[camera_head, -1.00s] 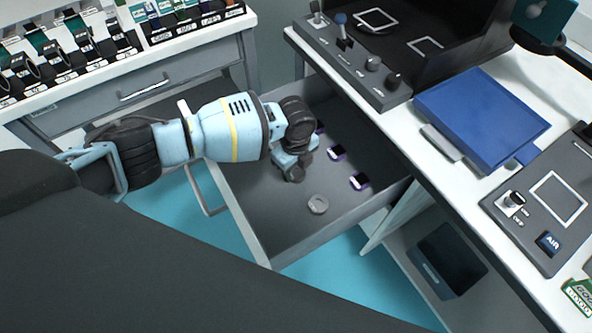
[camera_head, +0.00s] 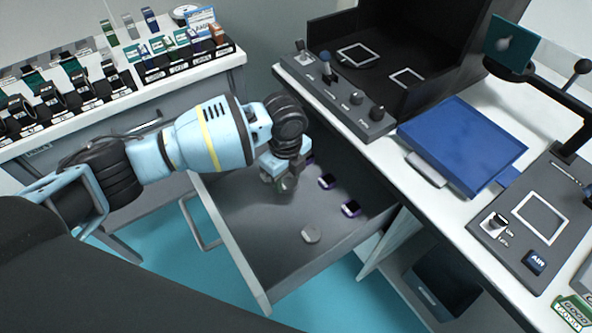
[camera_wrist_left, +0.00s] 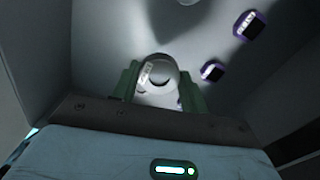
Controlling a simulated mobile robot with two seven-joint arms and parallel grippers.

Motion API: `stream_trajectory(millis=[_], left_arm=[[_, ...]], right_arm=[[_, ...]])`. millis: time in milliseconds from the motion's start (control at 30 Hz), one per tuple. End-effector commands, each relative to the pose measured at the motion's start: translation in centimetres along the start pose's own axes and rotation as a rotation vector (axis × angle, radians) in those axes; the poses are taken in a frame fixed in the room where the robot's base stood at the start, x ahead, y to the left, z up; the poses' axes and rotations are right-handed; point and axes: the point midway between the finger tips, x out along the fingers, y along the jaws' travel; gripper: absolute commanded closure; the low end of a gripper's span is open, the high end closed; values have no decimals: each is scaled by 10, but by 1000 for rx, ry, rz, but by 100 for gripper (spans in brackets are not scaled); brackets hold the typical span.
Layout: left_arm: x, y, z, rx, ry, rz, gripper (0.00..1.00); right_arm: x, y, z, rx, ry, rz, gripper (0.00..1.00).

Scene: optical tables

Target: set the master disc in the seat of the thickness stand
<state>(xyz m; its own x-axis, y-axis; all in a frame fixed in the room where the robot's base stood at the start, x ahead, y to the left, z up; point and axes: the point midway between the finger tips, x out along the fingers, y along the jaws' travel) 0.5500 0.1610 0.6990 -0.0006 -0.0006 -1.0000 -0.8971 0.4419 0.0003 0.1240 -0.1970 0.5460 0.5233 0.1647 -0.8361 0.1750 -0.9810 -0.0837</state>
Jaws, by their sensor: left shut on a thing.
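My left gripper (camera_head: 282,184) is over the open drawer, fingers pointing down. In the left wrist view its green fingers (camera_wrist_left: 157,88) are shut on a round grey disc (camera_wrist_left: 158,74) with a small pale label. In the head view the held disc is hard to make out under the gripper. Another grey disc (camera_head: 311,235) lies on the drawer floor, apart from the gripper. I cannot tell which disc is the master from markings. I cannot pick out the thickness stand's seat with certainty. My right gripper is not in view.
The open drawer (camera_head: 262,296) also holds several purple-edged pieces (camera_head: 350,208). A control panel (camera_head: 340,92), a blue pad (camera_head: 462,147) and a grey plate with an AIR button (camera_head: 535,262) are on the right table. Racks of small parts (camera_head: 190,60) stand on the left table.

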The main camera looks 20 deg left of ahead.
Motion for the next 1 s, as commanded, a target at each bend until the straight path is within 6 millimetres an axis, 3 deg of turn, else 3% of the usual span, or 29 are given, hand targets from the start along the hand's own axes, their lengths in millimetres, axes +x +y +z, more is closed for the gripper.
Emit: stream_trajectory(millis=[267,667,1000], left_arm=[[-30,5,5,-270,7,-17,85],[-94,31,10,-947,30,-21,85],[-141,66,10,-1518,27,-9,85]], right_arm=[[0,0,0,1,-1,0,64],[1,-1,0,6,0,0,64],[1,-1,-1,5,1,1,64]])
